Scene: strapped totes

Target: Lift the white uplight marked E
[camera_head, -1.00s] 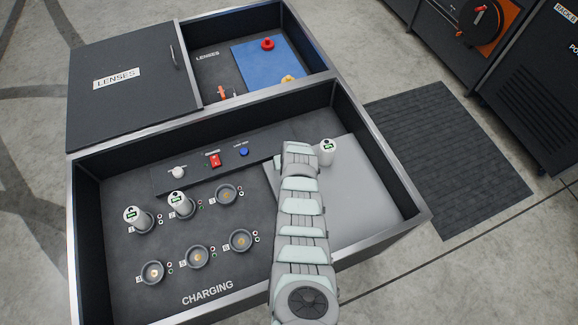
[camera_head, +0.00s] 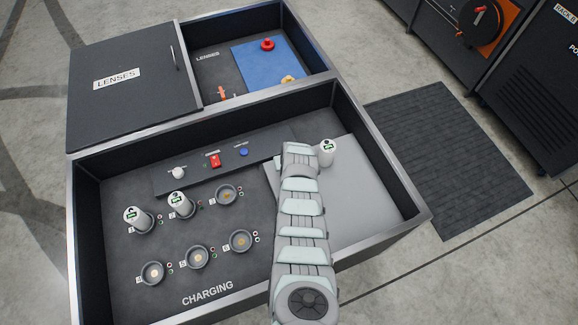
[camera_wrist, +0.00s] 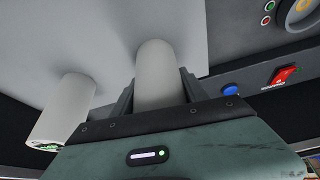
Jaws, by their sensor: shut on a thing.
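My gripper (camera_wrist: 157,88) is shut on a white cylindrical uplight (camera_wrist: 155,62), with one finger on each side of it. The held uplight is hidden behind my arm in the head view, and no letter on it shows. A second white uplight (camera_head: 327,152) stands on the light grey pad (camera_head: 365,205), just right of my arm; it also shows at the left of the wrist view (camera_wrist: 62,108). Two more white uplights, one at the left (camera_head: 138,218) and one beside it (camera_head: 182,203), sit in charging sockets. Their letters are too small to read.
Several empty charging sockets (camera_head: 240,241) lie left of my arm. A dark strip behind them has a white knob (camera_head: 178,172), red switch (camera_head: 214,160) and blue button (camera_head: 244,151). Raised tote walls (camera_head: 376,150) enclose the area. The pad's right side is clear.

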